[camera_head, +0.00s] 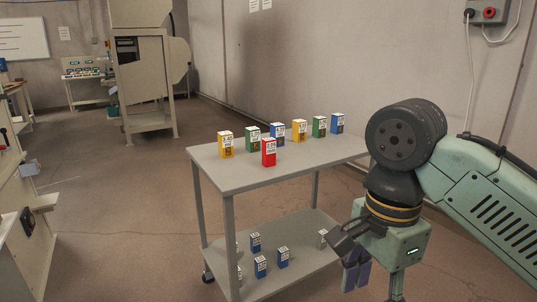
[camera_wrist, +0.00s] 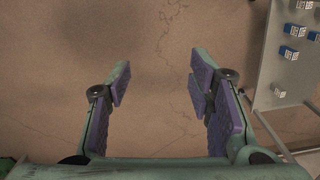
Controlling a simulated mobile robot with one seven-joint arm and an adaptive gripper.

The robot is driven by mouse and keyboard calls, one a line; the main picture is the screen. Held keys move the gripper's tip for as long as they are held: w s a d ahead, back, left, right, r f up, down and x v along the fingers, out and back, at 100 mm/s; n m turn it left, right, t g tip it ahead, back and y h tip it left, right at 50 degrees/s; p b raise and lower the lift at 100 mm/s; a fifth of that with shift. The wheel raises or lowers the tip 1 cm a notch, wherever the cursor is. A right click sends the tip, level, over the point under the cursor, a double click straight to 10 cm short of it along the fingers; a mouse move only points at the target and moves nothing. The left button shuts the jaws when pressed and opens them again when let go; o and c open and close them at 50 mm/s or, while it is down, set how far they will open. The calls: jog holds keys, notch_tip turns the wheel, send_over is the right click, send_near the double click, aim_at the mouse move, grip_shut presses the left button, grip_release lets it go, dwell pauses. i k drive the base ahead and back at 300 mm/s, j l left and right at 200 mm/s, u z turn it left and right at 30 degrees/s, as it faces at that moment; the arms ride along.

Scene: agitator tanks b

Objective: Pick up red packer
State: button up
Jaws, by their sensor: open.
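The red packer (camera_head: 268,153) is a small upright red box with a white label. It stands on the top shelf of a grey trolley (camera_head: 225,178), in front of a row of other boxes. My gripper (camera_head: 372,280) hangs at the lower right in the head view, beside the trolley and below its top. In the wrist view my gripper (camera_wrist: 158,95) is open and empty, with purple pads wide apart over bare floor. The red packer does not show in the wrist view.
Yellow (camera_head: 226,144), green (camera_head: 253,138) and blue (camera_head: 278,133) boxes stand close behind the red packer, with several more to the right. The lower shelf (camera_head: 300,262) holds several blue boxes, also in the wrist view (camera_wrist: 291,53). A wall (camera_head: 330,60) rises behind the trolley.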

aim_at(268, 144)
jog(key=i+u, duration=0.2)
jog(key=i, duration=0.65)
jog(key=i+u, duration=0.15)
jog(key=i, duration=0.75)
